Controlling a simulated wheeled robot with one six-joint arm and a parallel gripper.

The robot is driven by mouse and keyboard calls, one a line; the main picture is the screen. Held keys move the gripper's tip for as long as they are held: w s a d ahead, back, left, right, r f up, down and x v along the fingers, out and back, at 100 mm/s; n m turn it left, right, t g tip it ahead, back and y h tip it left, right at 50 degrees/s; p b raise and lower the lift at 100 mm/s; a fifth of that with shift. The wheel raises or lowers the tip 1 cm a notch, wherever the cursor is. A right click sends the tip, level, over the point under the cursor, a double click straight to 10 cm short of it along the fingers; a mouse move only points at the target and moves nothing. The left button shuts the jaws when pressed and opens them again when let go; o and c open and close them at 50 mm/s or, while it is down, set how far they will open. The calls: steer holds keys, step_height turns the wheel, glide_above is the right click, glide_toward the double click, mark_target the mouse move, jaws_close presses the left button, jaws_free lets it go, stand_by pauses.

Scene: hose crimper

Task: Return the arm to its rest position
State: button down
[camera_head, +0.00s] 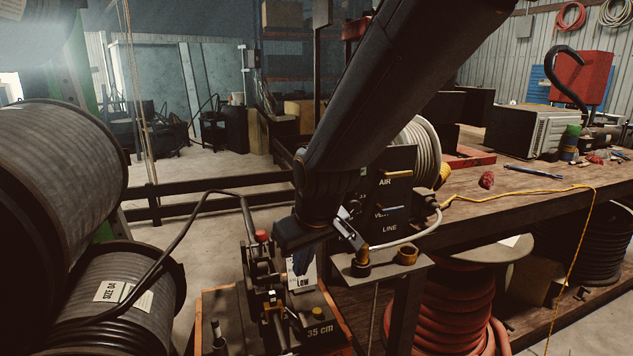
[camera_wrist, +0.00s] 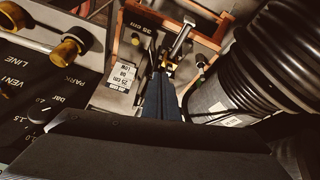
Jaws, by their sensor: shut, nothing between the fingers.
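My arm reaches down from the top right in the head view, its wrist over the hose crimper (camera_head: 268,290). My gripper (camera_head: 299,282) points downward, partly hidden under the wrist, near the white "LOW" label. In the wrist view its dark blue fingers (camera_wrist: 159,75) are together with nothing held, pointing toward the crimper (camera_wrist: 172,52) in its orange-edged frame. Whether the fingertips touch anything cannot be told.
The black AIR/VENT/LINE panel (camera_head: 393,200) stands close right of my wrist, with brass fittings (camera_head: 407,255) below. Large hose reels (camera_head: 55,160) crowd the left. A wooden workbench (camera_head: 520,185) extends right. Open floor (camera_head: 205,225) lies behind.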

steer(key=s+d+f+m+g+h, duration=0.1)
steer(key=s+d+f+m+g, duration=0.1)
steer(key=s+d, duration=0.5)
steer(key=s+d+f+m+g+h, duration=0.1)
steer(key=s+d+f+m, duration=0.3)
steer(key=d, duration=1.1)
steer(key=s+f+g, duration=0.1)
steer(key=s+f, duration=0.1)
steer(key=s, duration=0.1)
steer(key=shift+s+d+m, duration=0.2)
steer(key=shift+s+m, duration=0.1)
steer(key=shift+m, duration=0.1)
